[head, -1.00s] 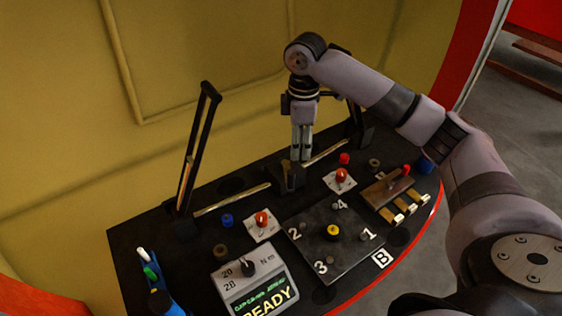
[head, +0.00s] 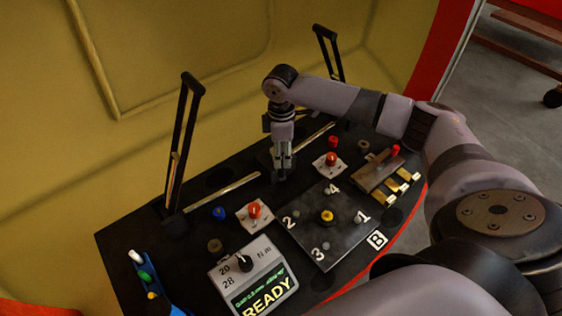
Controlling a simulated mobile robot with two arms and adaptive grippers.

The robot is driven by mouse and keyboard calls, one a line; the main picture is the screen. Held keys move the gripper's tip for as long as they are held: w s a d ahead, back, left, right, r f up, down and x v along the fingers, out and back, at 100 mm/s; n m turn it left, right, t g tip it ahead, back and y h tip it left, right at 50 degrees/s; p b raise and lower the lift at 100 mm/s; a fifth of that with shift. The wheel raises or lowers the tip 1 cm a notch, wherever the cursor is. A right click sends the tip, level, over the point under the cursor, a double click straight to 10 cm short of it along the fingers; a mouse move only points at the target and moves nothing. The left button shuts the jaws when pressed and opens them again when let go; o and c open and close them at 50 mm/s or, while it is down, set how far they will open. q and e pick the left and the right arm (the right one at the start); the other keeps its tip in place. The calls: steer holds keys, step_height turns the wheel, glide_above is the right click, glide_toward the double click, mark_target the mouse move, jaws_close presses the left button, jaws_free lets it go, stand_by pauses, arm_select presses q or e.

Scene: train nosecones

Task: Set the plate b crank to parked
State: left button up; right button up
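Plate B (head: 305,250) is a dark square plate with positions 1 to 4 and a yellow centre knob (head: 327,216). The label B (head: 377,239) is at its lower right corner. I cannot make out a distinct crank arm on the plate or a parked mark. My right gripper (head: 283,172) points down behind the plate's far left edge, above or beside a small dark fitting on the console. Its two fingers look close together, and I cannot tell whether they are open or shut. No held object shows. My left gripper is out of view.
Two tall black levers stand at the left (head: 183,140) and back (head: 329,52) of the console. A READY display box (head: 250,278) sits front left. Red knobs (head: 254,211) (head: 331,160) flank the plate. A brown block (head: 377,178) with gold contacts is right; blue-cased tools (head: 168,295) are front left.

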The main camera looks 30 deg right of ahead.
steer(key=shift+f, duration=2.3)
jaws_close()
